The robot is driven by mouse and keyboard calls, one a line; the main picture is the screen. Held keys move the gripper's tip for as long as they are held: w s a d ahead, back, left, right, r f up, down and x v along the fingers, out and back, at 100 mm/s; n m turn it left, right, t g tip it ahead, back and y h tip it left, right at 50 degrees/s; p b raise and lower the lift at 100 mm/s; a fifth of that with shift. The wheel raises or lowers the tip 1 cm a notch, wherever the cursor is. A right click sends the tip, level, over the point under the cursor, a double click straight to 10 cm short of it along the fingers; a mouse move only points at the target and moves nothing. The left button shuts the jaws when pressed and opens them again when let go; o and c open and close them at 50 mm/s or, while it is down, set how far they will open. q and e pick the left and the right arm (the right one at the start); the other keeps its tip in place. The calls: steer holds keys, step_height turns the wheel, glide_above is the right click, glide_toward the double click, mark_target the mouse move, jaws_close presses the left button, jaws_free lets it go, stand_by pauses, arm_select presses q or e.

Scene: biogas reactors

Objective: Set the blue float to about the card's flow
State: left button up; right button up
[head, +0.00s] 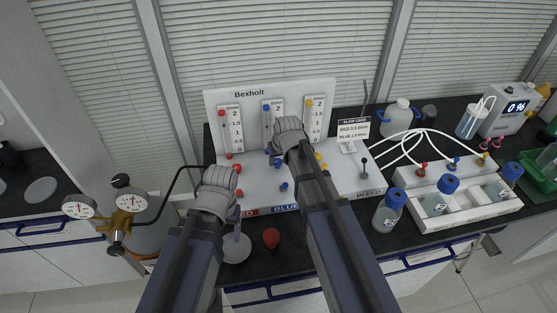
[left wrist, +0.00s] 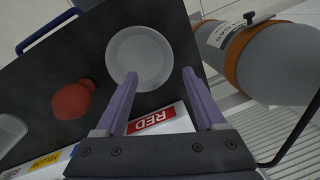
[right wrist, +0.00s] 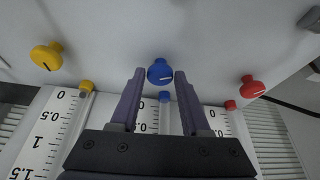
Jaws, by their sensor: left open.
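The white Bexholt panel (head: 248,106) carries red, blue and yellow flow tubes. The blue tube's scale (head: 266,116) is partly covered by my right gripper (head: 289,135) in the head view. In the right wrist view, the blue knob (right wrist: 160,72) lies between the fingertips of my right gripper (right wrist: 160,78), with gaps at both sides. A blue end piece (right wrist: 165,96) shows at the 0 end of the blue tube; I cannot make out the float's level. The flow card (head: 353,130) stands right of the panel; its blue line seems to read 1.2. My left gripper (left wrist: 160,85) is open and empty.
A gauge regulator (head: 130,202) and grey cylinder stand left of the panel. A white dish (left wrist: 139,55) and red bulb (left wrist: 72,101) lie at the front. A red knob (right wrist: 252,86) and yellow knob (right wrist: 45,57) flank the blue one. Bottles in a white rack (head: 455,205) stand right.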

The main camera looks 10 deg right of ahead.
jaws_close()
steer(key=shift+m+h, duration=0.4)
steer(key=shift+m, duration=0.5)
steer(key=shift+o, duration=2.4)
jaws_free()
arm_select(q)
steer(key=shift+r, duration=0.15)
arm_select(e)
steer(key=shift+r, duration=0.15)
